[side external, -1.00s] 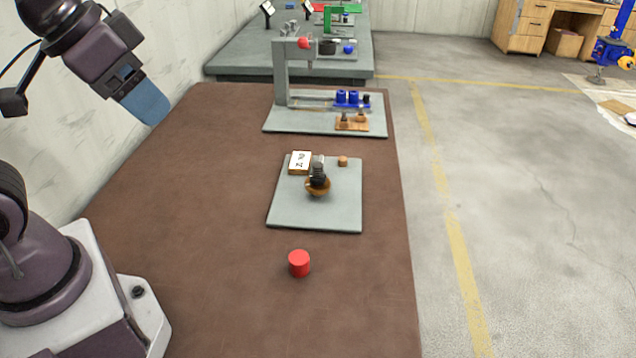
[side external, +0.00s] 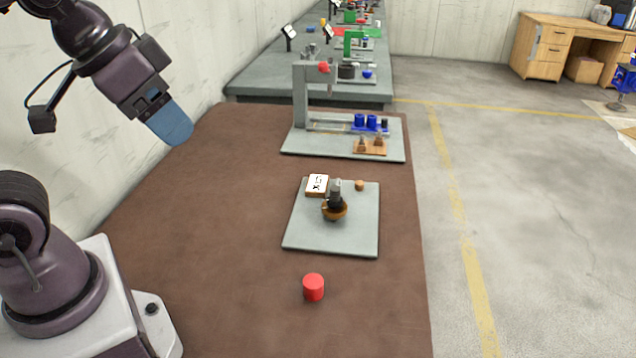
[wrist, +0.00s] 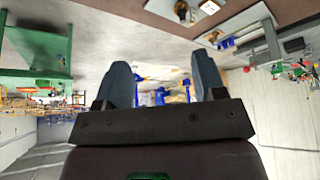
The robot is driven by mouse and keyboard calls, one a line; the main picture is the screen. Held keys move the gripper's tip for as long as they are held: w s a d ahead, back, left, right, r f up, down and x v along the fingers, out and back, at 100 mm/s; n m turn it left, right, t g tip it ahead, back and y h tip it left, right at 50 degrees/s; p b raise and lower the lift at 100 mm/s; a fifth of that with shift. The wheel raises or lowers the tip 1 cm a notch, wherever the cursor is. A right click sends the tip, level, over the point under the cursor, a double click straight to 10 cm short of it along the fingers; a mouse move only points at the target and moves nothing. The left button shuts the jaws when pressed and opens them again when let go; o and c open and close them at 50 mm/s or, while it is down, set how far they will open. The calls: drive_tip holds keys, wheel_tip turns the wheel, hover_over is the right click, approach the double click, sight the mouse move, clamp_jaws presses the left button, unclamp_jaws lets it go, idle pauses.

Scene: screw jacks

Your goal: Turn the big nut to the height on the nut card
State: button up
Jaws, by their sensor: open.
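The screw jack with its brass-brown big nut (side external: 334,212) stands on a grey plate (side external: 360,236) in the side view. A dark threaded part (side external: 336,196) rises above the nut. A white card on a wooden block (side external: 317,185) lies behind it to the left, with dark marks too small to read surely. My gripper (side external: 176,130) is high at the upper left, well apart from the jack. In the wrist view its two blue-grey fingers (wrist: 163,82) are spread with nothing between them. The plate's objects seem to show small at the top edge there.
A small wooden block (side external: 360,185) sits at the plate's back. A red cylinder (side external: 313,287) stands on the brown table in front. Behind is a grey stand (side external: 300,95) with blue cylinders (side external: 366,121). The table's left part is clear.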

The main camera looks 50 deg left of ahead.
drive_tip(key=o, duration=0.4)
drive_tip(key=shift+w+f, duration=0.1)
drive_tip(key=shift+f, duration=0.1)
drive_tip(key=m+g+h, duration=0.1)
drive_tip(key=m, duration=0.2)
approach(330, 199)
drive_tip(key=x, duration=1.1)
